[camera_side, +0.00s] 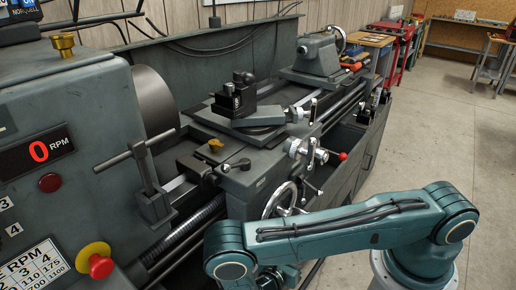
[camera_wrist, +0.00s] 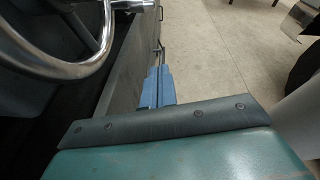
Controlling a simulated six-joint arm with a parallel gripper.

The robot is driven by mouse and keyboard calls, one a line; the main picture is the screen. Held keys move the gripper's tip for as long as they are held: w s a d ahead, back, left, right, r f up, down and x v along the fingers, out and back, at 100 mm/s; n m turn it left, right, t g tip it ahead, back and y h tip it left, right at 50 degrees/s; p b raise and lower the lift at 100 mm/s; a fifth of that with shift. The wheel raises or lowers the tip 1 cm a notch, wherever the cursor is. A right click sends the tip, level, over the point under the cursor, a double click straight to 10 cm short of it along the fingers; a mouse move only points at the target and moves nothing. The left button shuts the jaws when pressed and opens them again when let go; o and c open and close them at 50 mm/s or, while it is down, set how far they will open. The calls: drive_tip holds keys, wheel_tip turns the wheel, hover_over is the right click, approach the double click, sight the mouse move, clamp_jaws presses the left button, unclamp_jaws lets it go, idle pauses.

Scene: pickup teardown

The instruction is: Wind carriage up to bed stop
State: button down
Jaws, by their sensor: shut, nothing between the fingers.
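The grey lathe carriage (camera_side: 262,178) sits on the bed, with its tool post (camera_side: 236,97) on top. A dark block with a T-handle (camera_side: 152,203), which looks like the bed stop, stands on the bed left of the carriage. A short stretch of rail shows between them. The chromed carriage handwheel (camera_side: 281,199) is on the carriage front. Its rim (camera_wrist: 92,66) fills the upper left of the wrist view. My gripper (camera_wrist: 158,86) has its blue fingers together and empty, right of the rim and apart from it. In the side view my arm hides the gripper.
A red-knobbed lever (camera_side: 342,156) and small handles stick out from the carriage front. The headstock (camera_side: 85,120) shows 0 RPM, with a red emergency button (camera_side: 101,266) below. The tailstock (camera_side: 318,52) is at the far end. Bare floor (camera_side: 420,130) lies to the right.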

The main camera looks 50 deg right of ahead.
drive_tip(key=shift+a+r, duration=0.1)
drive_tip(key=shift+a, duration=0.3)
drive_tip(key=shift+t, duration=0.8)
drive_tip(key=a+r, duration=0.1)
drive_tip(key=s+a+r, duration=0.1)
drive_tip(key=a+r, duration=0.1)
drive_tip(key=shift+s+r, duration=0.15)
drive_tip(key=shift+d, duration=0.2)
drive_tip(key=w+d, duration=0.2)
drive_tip(key=d, duration=1)
drive_tip(key=shift+w+d+f, duration=0.2)
drive_tip(key=shift+d, duration=0.1)
